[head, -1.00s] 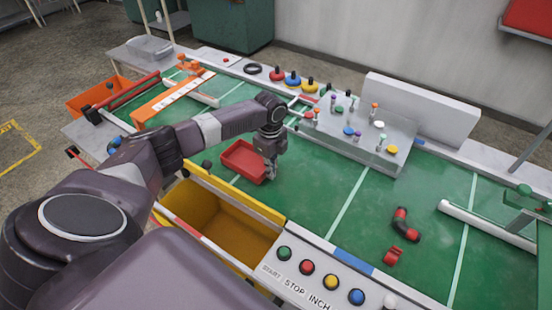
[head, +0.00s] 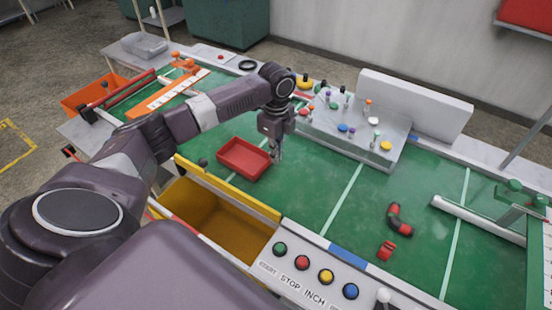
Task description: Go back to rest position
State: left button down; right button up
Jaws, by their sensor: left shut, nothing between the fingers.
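My left gripper (head: 277,152) is shut and empty. It points down over the green table (head: 320,205), just to the right of the red tray (head: 244,158) and near its edge. From this view I cannot tell how high it hangs above the table. My left arm reaches in from the left across the table's front. My right gripper is not in view.
A yellow bin (head: 212,222) stands at the front edge, beside a button panel (head: 315,277). A grey board with colored pegs (head: 352,130) sits behind the gripper. A black and red curved piece (head: 399,220) and a red piece (head: 387,249) lie to the right.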

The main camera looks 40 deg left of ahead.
pick_arm(q)
jog(key=shift+d+r, duration=0.1)
jog(key=shift+r, duration=0.3)
